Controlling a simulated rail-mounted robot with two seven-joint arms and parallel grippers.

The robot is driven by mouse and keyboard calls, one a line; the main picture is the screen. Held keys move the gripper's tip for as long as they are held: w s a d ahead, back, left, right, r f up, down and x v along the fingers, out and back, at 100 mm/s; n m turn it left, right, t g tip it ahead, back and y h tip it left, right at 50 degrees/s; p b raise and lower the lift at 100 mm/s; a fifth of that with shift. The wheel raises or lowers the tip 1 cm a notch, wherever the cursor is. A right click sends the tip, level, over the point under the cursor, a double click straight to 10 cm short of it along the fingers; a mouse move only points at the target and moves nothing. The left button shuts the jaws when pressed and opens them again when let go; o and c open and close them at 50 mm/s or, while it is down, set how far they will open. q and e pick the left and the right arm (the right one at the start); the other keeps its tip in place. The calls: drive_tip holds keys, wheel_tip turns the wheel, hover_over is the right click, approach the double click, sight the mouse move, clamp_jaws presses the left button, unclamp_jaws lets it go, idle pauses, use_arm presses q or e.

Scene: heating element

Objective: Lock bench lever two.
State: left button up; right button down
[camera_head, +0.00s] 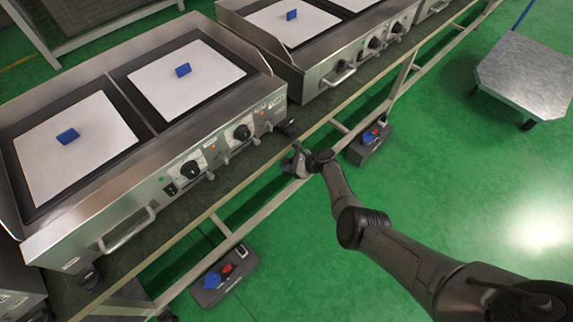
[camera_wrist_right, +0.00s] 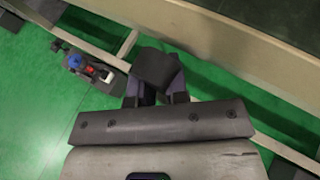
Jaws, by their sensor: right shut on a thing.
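My right gripper (camera_head: 298,162) is at the front edge of the bench (camera_head: 215,207), below the right end of the nearer griddle unit. In the right wrist view its fingers (camera_wrist_right: 157,92) are closed on a dark grey block-like piece (camera_wrist_right: 156,68), which appears to be the bench lever's handle. The gripper hides most of the lever in the head view, so its locked or unlocked position cannot be told. My left gripper is not in view.
Griddle units (camera_head: 165,125) with white plates and blue blocks stand on the bench. Floor boxes with blue and red plugs (camera_head: 225,273) (camera_head: 369,142) sit below. The green floor (camera_head: 470,190) is largely clear.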

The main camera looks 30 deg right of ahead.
drive_tip(key=c, duration=1.4)
unclamp_jaws()
drive_tip(key=shift+s+d+r+p, duration=0.25)
drive_tip(key=shift+d+r+p, duration=0.05)
drive_tip(key=shift+p, duration=0.15)
drive_tip(key=shift+p+v, duration=3.4)
drive_tip(key=shift+v, duration=3)
drive_tip(key=shift+f, duration=0.15)
